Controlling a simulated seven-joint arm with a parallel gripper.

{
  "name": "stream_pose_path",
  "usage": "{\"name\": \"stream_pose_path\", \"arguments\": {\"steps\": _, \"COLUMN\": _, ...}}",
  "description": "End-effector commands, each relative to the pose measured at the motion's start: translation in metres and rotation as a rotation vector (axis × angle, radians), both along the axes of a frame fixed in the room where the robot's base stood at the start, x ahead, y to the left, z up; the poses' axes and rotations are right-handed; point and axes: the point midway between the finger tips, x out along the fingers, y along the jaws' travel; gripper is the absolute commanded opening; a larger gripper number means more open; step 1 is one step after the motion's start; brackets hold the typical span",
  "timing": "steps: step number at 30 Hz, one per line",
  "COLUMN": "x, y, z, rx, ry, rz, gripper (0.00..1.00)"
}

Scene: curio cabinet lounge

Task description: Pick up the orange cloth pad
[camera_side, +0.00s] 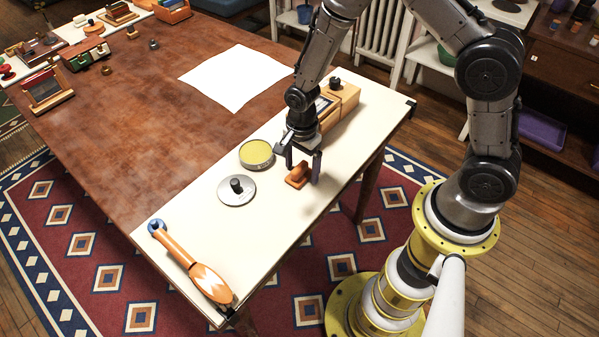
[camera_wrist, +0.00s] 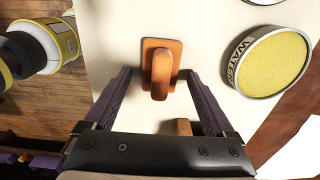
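The orange cloth pad (camera_side: 296,177) lies on the cream strip of the table, a flat orange base with a raised orange handle on top. It shows in the wrist view (camera_wrist: 160,66) at upper middle. My gripper (camera_side: 301,171) is open and points down over the pad. In the wrist view its two dark fingers (camera_wrist: 157,76) stand apart, one on each side of the pad, with gaps between them and the pad. Nothing is held. I cannot tell the exact height of the fingertips above the table.
A round yellow-topped tin (camera_side: 257,155) sits close to the left of the pad. A silver lid with a black knob (camera_side: 237,190) lies nearer the front. A wooden box (camera_side: 340,97) stands behind. An orange-handled tool (camera_side: 196,265) lies at the front end. The strip's right edge is near.

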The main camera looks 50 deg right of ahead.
Motion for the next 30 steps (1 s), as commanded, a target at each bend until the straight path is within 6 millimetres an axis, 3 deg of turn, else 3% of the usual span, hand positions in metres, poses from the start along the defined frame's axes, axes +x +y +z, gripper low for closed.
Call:
{"name": "stream_pose_path", "arguments": {"steps": 1, "x": 0.000, "y": 0.000, "z": 0.000, "rx": 0.000, "ry": 0.000, "rz": 0.000, "gripper": 0.78}}
{"name": "stream_pose_path", "arguments": {"steps": 14, "x": 0.000, "y": 0.000, "z": 0.001, "rx": 0.000, "ry": 0.000, "rz": 0.000, "gripper": 0.03}}
{"name": "stream_pose_path", "arguments": {"steps": 23, "x": 0.000, "y": 0.000, "z": 0.003, "rx": 0.000, "ry": -0.001, "rz": 0.000, "gripper": 0.03}}
{"name": "stream_pose_path", "arguments": {"steps": 30, "x": 0.002, "y": 0.000, "z": 0.029, "rx": 0.001, "ry": -0.007, "rz": 0.000, "gripper": 0.03}}
